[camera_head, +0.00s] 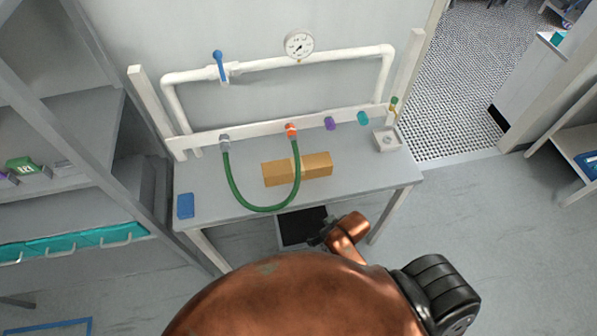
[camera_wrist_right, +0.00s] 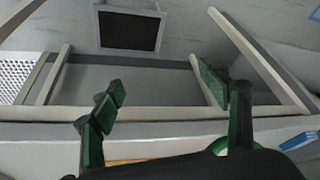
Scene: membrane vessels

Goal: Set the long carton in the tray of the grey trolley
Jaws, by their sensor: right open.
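The long carton (camera_head: 315,166) is a plain brown box lying flat on the grey bench, partly crossed by a green hose. A tan strip, probably its edge, shows low in the right wrist view (camera_wrist_right: 125,161). My right gripper (camera_wrist_right: 165,98) has its two green-padded fingers spread apart with nothing between them. In the head view its arm hides most of it near the bench's front edge, apart from the carton. No grey trolley can be made out for certain. My left gripper is out of view.
The bench (camera_head: 350,187) carries a blue box (camera_head: 185,206) and a small white tray (camera_head: 387,140). The green hose (camera_head: 232,190) loops over the bench top from a white pipe rack (camera_head: 270,63). A dark framed panel (camera_head: 303,226) lies low near the bench's front. Shelving stands left.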

